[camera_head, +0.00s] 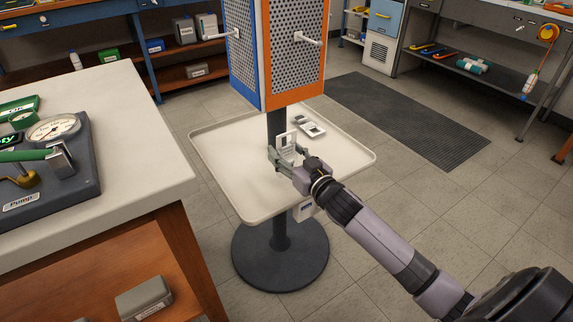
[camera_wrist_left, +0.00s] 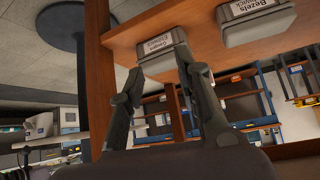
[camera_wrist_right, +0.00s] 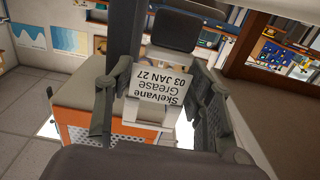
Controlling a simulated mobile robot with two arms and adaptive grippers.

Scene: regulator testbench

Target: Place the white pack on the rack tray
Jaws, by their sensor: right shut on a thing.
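The white pack (camera_head: 285,139), labelled "Skelvane Grease 03 JAN 27", is between the fingers of my right gripper (camera_head: 284,154). It also shows large in the right wrist view (camera_wrist_right: 160,92), where the right gripper (camera_wrist_right: 160,95) is shut on it from both sides. The rack tray (camera_head: 225,155) is a pale, rimmed tray around a dark post. The pack is over the tray near the post; I cannot tell whether it touches the surface. My left gripper (camera_wrist_left: 160,68) is open and empty in the left wrist view, and out of the head view.
Another white-and-grey item (camera_head: 309,126) lies on the tray right of the post. The perforated blue-and-orange rack (camera_head: 293,60) with hooks stands above. A workbench (camera_head: 120,140) with a pump gauge is at the left. A grey labelled box (camera_wrist_left: 165,55) is beyond the left fingers.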

